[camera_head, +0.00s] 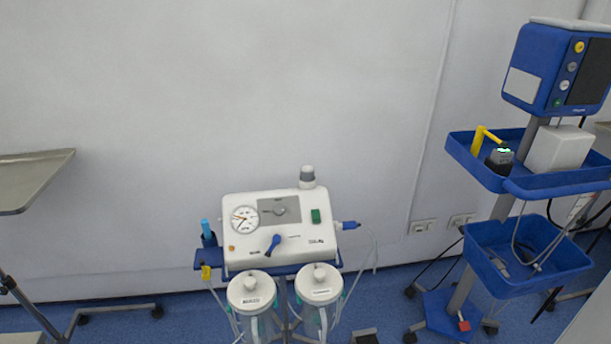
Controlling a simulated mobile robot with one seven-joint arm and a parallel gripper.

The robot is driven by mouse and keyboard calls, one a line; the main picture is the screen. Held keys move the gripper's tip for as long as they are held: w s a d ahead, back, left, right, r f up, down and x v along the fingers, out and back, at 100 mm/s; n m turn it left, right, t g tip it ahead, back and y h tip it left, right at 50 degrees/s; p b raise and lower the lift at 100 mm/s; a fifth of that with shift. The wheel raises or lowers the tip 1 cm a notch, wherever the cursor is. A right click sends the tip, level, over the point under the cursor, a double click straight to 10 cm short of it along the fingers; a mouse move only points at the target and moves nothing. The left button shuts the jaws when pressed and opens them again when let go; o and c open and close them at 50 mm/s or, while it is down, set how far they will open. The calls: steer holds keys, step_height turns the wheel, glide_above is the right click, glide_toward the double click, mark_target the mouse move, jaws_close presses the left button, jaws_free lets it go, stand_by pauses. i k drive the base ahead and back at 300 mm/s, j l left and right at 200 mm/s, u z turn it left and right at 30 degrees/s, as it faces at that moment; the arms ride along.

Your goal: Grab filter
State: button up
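No part in view is clearly marked as the filter. A white suction machine (280,228) with a round gauge stands at the lower middle, against the wall. A small white and grey round cap (307,177) rises behind its top right edge; this could be the filter, but I cannot tell. A blue connector (348,225) sticks out of the machine's right side, with clear tubing beside it. Two lidded canisters, a left one (252,293) and a right one (319,284), hang in front below it. My gripper is not in view.
A blue monitor cart (475,160) with trays and hanging cables stands at the right. A metal tray table (35,178) is at the left edge. Blue floor (120,318) shows between the tray table and the machine. Wall sockets (422,226) are behind.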

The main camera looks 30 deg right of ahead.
mark_target(307, 171)
steer(key=i+l+z, duration=0.75)
steer(key=i, duration=0.15)
steer(key=j, duration=0.1)
